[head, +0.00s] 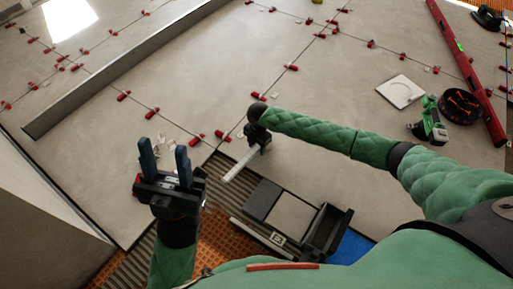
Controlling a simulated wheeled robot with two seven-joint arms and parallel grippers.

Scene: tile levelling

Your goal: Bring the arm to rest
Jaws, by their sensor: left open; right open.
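My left gripper (164,146) points up the picture in the lower left, its two blue fingers spread apart with nothing between them. It is above the edge of the tiled floor (330,75). My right arm reaches in from the right, and its dark gripper (257,145) is near the middle, over the tiles just above a grey box. I see this gripper from the side, and its fingers are small and partly hidden. A pale strip (240,165) shows beside it; I cannot tell whether they touch.
Several red levelling clips (292,67) line the tile joints. A green tool (430,122), a black round case (459,105), a white square plate (401,91) and a long red level (465,65) lie at the right.

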